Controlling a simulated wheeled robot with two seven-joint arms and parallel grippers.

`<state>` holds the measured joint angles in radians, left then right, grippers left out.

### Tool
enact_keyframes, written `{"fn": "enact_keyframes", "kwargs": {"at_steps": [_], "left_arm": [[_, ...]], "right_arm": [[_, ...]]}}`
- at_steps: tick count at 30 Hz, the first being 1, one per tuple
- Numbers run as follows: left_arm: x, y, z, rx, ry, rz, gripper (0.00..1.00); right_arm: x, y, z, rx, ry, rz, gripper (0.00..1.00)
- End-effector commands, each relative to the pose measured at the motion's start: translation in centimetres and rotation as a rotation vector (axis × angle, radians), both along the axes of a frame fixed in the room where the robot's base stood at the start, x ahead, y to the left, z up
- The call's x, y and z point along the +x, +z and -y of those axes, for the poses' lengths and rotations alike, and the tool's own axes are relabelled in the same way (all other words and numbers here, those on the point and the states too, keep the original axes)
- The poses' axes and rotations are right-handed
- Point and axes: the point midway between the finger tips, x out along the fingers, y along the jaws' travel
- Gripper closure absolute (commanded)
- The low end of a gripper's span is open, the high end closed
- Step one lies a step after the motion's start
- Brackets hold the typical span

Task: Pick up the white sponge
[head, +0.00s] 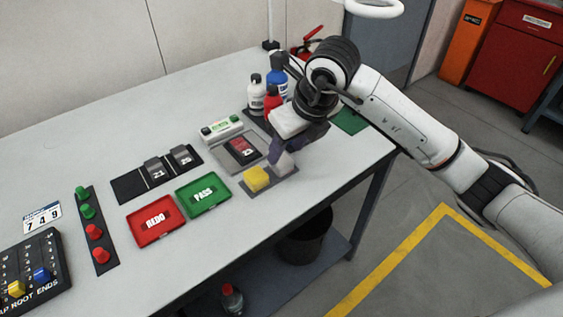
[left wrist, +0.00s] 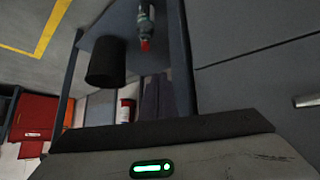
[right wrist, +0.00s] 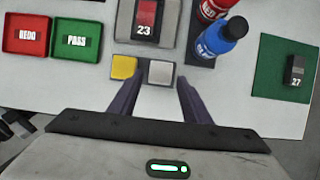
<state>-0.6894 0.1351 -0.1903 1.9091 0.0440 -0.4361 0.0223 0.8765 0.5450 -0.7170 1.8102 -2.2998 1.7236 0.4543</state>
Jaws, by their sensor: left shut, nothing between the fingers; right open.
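The white sponge (right wrist: 161,73) lies on a grey mat near the table's front edge, beside the yellow sponge (right wrist: 124,67). In the head view the white sponge (head: 282,166) is partly covered by my right gripper (head: 287,150), which is over it. In the right wrist view my right gripper (right wrist: 159,83) is open and empty, with one fingertip toward each side of the white sponge; I cannot tell whether they touch it. My left gripper (left wrist: 155,80) shows only in its own wrist view, shut and empty, away from the sponge.
Behind the sponges is a grey tray with a red block marked 23 (head: 242,147). Bottles, including a blue one (right wrist: 222,36), stand nearby. The green PASS tray (head: 204,195) and red REDO tray (head: 156,220) lie to the left. A black bin (left wrist: 106,62) is under the table.

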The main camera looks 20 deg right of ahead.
Motion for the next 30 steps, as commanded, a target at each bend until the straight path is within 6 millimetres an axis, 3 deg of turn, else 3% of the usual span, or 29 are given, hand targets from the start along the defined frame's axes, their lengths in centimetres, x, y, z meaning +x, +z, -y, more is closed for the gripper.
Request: {"fn": "enact_keyframes", "kwargs": {"at_steps": [7, 17, 24, 30], "left_arm": [[0.0, 0.8, 0.0, 0.000, 0.000, -0.002, 1.00], [0.0, 0.8, 0.0, 0.000, -0.001, -0.001, 1.00], [0.2, 0.9, 0.0, 0.000, 0.000, 0.003, 1.00], [0.3, 1.0, 0.0, 0.000, -0.001, 0.006, 1.00]], "right_arm": [[1.1, -3.5, -0.3, 0.002, 0.000, -0.007, 0.56], [1.5, -4.3, -0.3, 0.001, 0.000, -0.003, 0.56], [1.5, -4.2, -0.3, 0.001, 0.000, -0.003, 0.91], [1.5, -4.1, -0.3, 0.002, 0.000, -0.002, 0.91]]}}
